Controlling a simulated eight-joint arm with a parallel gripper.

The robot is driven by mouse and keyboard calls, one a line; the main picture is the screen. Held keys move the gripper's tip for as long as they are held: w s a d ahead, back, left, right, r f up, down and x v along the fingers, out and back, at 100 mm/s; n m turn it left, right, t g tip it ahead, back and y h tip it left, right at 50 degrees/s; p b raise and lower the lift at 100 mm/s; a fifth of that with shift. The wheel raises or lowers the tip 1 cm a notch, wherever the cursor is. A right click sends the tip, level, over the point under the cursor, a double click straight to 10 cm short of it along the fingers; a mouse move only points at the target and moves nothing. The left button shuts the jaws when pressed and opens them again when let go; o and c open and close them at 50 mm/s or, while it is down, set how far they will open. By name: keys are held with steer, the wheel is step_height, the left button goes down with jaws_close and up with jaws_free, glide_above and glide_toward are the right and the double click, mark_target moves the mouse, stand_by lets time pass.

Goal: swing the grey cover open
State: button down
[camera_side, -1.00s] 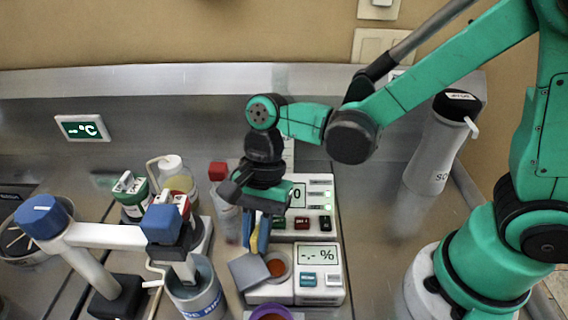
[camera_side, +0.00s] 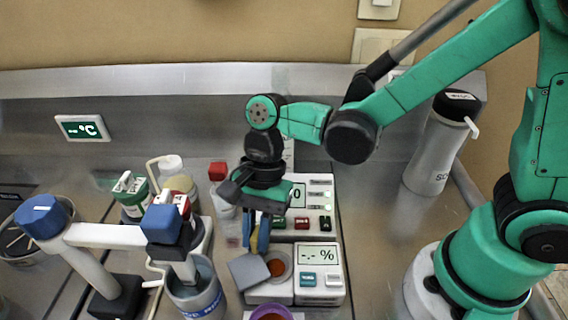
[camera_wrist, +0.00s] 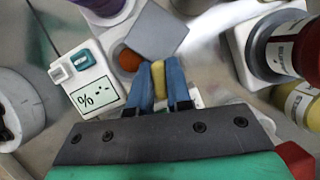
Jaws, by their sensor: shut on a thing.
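The grey cover (camera_side: 249,271) is a flat square plate beside a round orange-red well (camera_side: 275,267) on the white instrument with the % display (camera_side: 318,255). In the wrist view, the cover (camera_wrist: 158,30) lies just beyond my fingertips and the orange well (camera_wrist: 130,60) shows at its edge. My gripper (camera_side: 257,246) points down over the cover. Its blue fingers (camera_wrist: 158,82) are closed on a yellow piece (camera_wrist: 158,76) that meets the cover's near edge. Whether this piece is fixed to the cover is hard to tell.
A red-capped bottle (camera_side: 218,172) stands close left of my gripper. A blue-knobbed stand (camera_side: 104,236) and a beaker (camera_side: 195,291) are farther left. A purple-rimmed cup (camera_side: 272,312) is in front. A tall flask (camera_side: 436,150) stands right, with bare bench between.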

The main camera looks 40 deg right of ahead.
mark_target(257, 230)
steer(key=shift+s+m, duration=0.1)
steer(key=shift+m, duration=0.3)
steer(key=shift+m+t+y, duration=0.3)
steer(key=shift+m+t, duration=0.7)
steer(key=shift+m, duration=1.4)
steer(key=c, duration=0.8)
jaws_free()
steer(key=shift+v, duration=2.8)
